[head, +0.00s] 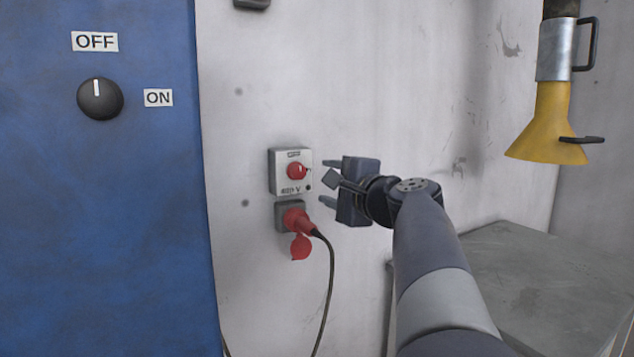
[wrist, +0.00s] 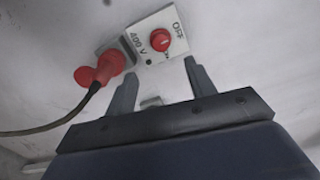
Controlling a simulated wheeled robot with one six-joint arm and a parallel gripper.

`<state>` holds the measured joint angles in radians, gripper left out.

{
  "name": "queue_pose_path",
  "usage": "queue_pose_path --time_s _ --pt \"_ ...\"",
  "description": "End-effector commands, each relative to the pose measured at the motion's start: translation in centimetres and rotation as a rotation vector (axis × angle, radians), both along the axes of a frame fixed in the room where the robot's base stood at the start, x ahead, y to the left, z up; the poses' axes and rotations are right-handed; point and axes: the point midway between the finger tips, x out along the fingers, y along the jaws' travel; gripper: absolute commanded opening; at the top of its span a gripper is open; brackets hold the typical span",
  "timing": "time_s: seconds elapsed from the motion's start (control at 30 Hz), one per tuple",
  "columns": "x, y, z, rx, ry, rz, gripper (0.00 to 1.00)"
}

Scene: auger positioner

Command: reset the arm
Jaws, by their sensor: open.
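My gripper (head: 328,181) is open and empty in the head view, with its fingers pointing left toward the wall. It is just right of a grey switch box (head: 277,172) with a red knob (head: 297,170). In the wrist view, the two fingers (wrist: 162,84) stand apart, with the switch box (wrist: 176,31) and its red knob (wrist: 161,40) beyond them, near the right finger. I see no contact between the fingers and the knob. My arm reaches up from the lower right of the head view.
A red plug (head: 298,221) with a black cable (head: 330,290) sits in a socket below the switch box. A blue panel (head: 95,220) with a dial (head: 100,98) stands left. A yellow funnel-shaped fixture (head: 545,120) hangs right, above a grey surface (head: 540,290).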

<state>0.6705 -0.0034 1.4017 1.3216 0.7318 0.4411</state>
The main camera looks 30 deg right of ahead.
Motion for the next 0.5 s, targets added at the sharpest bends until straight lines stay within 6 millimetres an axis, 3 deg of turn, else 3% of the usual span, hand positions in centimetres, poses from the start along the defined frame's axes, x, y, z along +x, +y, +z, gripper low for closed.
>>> queue_pose_path --time_s 0.3,0.5 --pt "0.2 0.0 0.0 0.0 0.0 0.0 0.52" --pt "2.4 0.1 -0.1 0.001 0.001 0.003 0.52"
